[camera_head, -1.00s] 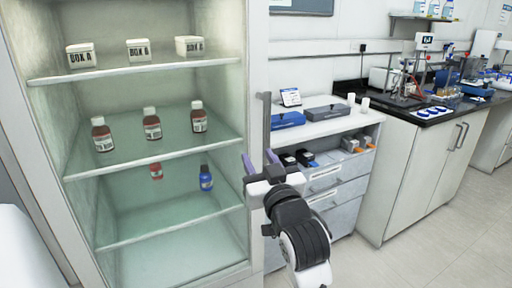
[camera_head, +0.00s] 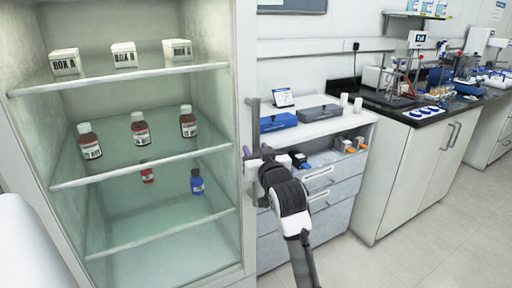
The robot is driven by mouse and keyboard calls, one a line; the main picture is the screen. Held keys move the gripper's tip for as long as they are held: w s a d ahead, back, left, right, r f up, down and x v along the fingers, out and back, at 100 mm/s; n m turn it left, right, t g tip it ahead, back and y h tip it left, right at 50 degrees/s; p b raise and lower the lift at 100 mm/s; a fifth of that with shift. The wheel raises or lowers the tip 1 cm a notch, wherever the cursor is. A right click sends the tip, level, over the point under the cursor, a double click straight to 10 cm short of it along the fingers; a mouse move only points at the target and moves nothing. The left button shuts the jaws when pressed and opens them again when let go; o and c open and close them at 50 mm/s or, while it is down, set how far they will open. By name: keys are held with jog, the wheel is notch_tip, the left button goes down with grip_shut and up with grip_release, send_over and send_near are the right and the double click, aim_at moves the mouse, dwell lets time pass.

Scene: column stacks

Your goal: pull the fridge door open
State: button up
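The fridge (camera_head: 244,215) fills the left side of the head view, its shelves in plain sight, with a glass pane hard to make out. Its door handle (camera_head: 254,115) is a grey upright bar near the front's right edge. My gripper (camera_head: 256,151) is at the lower part of this handle, with a purple-tinted finger just left of the bar. The other finger is mostly hidden, so I cannot tell whether the fingers touch or grip the bar. No gap shows along the door edge.
White boxes (camera_head: 123,55), brown bottles (camera_head: 140,129) and a blue bottle (camera_head: 197,182) stand on the fridge shelves. A drawer cabinet (camera_head: 335,190) stands close behind my arm. Open floor (camera_head: 440,225) lies at the right.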

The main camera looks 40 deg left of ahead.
jog(key=shift+w+a, duration=0.3)
jog(key=shift+a, duration=0.1)
grip_shut()
jog(key=shift+d, duration=0.15)
